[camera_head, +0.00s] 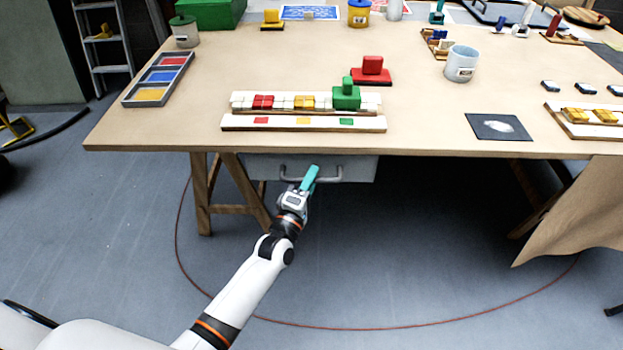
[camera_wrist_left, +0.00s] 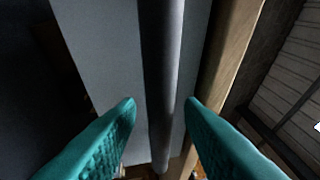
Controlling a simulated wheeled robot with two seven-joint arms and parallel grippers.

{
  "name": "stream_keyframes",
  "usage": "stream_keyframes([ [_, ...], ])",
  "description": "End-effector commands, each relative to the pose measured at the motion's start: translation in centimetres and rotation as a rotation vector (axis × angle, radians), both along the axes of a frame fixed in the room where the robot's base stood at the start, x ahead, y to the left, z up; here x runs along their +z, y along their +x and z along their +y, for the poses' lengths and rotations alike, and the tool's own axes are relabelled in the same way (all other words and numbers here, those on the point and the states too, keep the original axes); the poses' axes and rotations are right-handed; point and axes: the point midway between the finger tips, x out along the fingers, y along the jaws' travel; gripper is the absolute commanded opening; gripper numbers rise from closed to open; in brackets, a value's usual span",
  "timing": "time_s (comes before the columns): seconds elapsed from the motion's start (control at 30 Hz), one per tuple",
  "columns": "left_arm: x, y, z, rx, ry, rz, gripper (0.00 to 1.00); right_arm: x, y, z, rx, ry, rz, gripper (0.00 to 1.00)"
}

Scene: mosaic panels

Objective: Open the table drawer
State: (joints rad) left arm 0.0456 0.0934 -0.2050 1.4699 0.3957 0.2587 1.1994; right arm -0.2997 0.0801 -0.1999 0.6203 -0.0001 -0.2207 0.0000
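The table drawer (camera_head: 352,168) is a grey box front under the front edge of the wooden table (camera_head: 450,120). A grey bar handle (camera_head: 290,179) is fixed on its front. In the left wrist view the teal fingers of my left gripper (camera_wrist_left: 160,108) are apart, one on each side of the handle bar (camera_wrist_left: 162,60), with gaps visible between fingers and bar. The drawer front (camera_wrist_left: 105,60) shows behind the bar. My right gripper is not in view.
On the table stand a mosaic strip (camera_head: 245,124), red blocks (camera_head: 371,72), a grey cup (camera_head: 461,65) and a tray of coloured tiles (camera_head: 160,78). A wooden trestle leg (camera_head: 200,190) stands left of the drawer. The floor in front of the drawer is clear.

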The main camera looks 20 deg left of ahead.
Motion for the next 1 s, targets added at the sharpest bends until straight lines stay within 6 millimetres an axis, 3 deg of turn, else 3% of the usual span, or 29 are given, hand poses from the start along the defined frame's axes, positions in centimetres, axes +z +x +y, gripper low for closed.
stream_keyframes([
  [0.33, 0.0, 0.4, -0.1, -0.001, 0.0, 0.001, 0.34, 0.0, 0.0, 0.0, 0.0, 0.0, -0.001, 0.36],
  [0.5, 0.0, 0.4, -0.1, 0.0, 0.001, 0.001, 0.07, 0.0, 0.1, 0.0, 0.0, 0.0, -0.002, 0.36],
  [0.57, 0.0, 0.4, -0.1, -0.001, 0.001, 0.001, 0.0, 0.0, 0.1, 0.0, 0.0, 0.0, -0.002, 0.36],
  [0.83, 0.0, 0.2, -0.1, -0.001, 0.001, 0.002, 0.0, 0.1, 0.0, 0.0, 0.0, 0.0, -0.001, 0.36],
  [1.0, 0.1, -1.0, -0.5, -0.001, 0.001, 0.004, 0.0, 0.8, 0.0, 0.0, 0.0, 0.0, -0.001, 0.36],
])
